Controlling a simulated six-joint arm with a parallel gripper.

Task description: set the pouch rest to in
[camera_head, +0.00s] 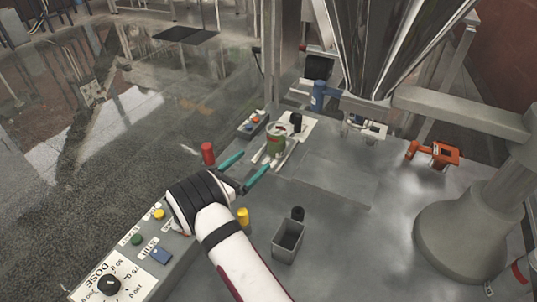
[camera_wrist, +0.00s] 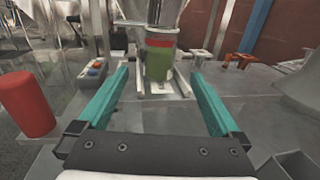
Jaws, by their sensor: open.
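A green pouch or can (camera_head: 276,142) with a pale top stands upright on a light plate with rails, probably the pouch rest (camera_head: 263,158). The plate and rails also show in the wrist view (camera_wrist: 183,84), with the green container (camera_wrist: 158,62) above them; a red band crosses it. A black knob (camera_head: 296,122) stands just behind the container. My gripper (camera_head: 256,160) is open and empty, its teal fingers pointing at the container from the near left. In the wrist view the container appears between the fingertips, farther off. I cannot tell the rest's exact position.
A red post (camera_head: 208,153) stands left of my fingers, a yellow knob (camera_head: 243,216) and a grey open box (camera_head: 288,240) nearer. The steel hopper (camera_head: 385,45) hangs at the back right. An orange part (camera_head: 440,153) lies right. The DOSE panel (camera_head: 125,262) is front left.

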